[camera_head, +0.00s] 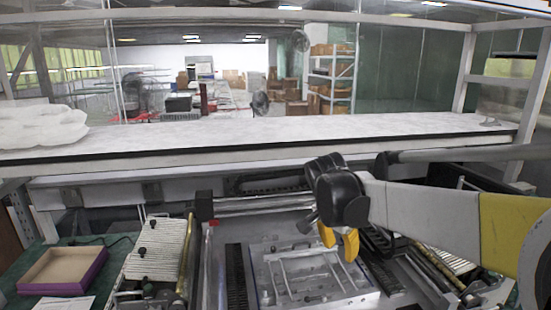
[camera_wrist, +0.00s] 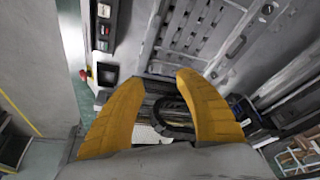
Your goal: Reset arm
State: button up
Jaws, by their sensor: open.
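My gripper (camera_head: 339,241) has yellow fingers and hangs at the end of my arm, right of centre in the head view. It is above the grey machine bed (camera_head: 285,225) and appears to be over the right part of a metal fixture plate (camera_head: 310,275). In the wrist view my gripper (camera_wrist: 158,95) shows two curved yellow fingers spread apart with nothing between them. The space beyond the fingertips shows grey machine surfaces. Parts of the bed behind my arm are hidden.
A purple-edged open box (camera_head: 62,271) lies on a green surface at lower left. A ribbed white tray (camera_head: 155,250) stands beside the machine. A long white shelf (camera_head: 250,132) crosses behind my arm. A control panel (camera_wrist: 104,25) with a red button (camera_wrist: 84,74) shows in the wrist view.

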jog(key=s+d+f+n+t+y, duration=0.1)
jog(key=s+n, duration=0.4)
jog(key=s, duration=0.7)
jog(key=s+d+f+n+t+y+b, duration=0.1)
jog(key=s+n, duration=0.4)
jog(key=s, duration=0.7)
jog(key=shift+d+f+t+y+b, duration=0.35)
jog(key=shift+f+t+y, duration=0.25)
jog(key=shift+t, duration=0.4)
